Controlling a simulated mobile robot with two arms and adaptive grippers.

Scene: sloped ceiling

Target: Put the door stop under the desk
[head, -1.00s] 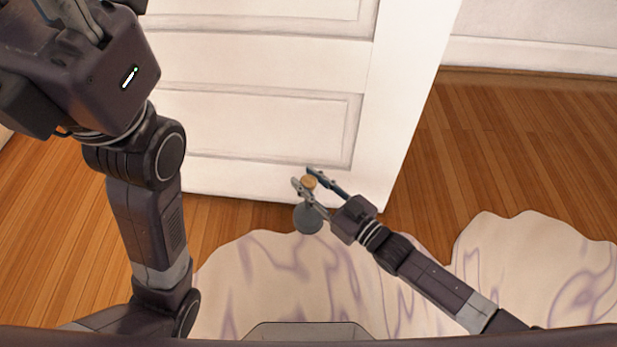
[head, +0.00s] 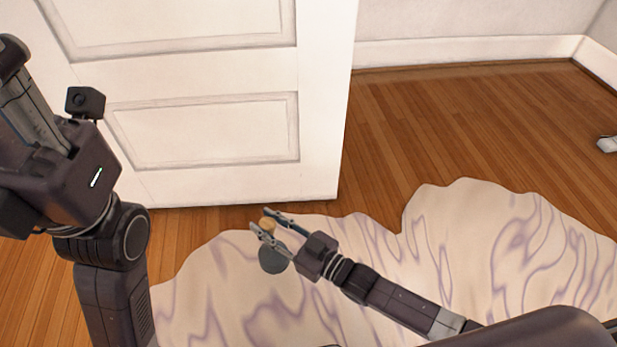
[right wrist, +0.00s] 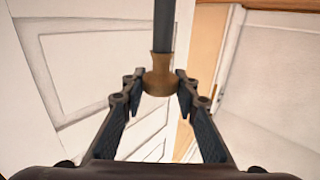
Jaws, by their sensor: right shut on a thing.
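The door stop shows in the head view as a dark grey rounded base (head: 272,261) with a tan knob above it. My right gripper (head: 265,222) is shut on it near the knob. In the right wrist view the tan knob (right wrist: 160,78) sits between the two fingertips, with a dark rod running up from it. In the head view the door stop appears in front of the white door, over the rug; I cannot tell its height above it. My left arm is raised at the left, and its fingers are not visible. No desk is in view.
A white panelled door (head: 210,120) stands at the left and middle. A cream rug with purple veins (head: 500,240) covers the near floor. Bare wooden floor (head: 440,120) is open at the right, up to a white wall. A small pale object (head: 607,144) shows at the right edge.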

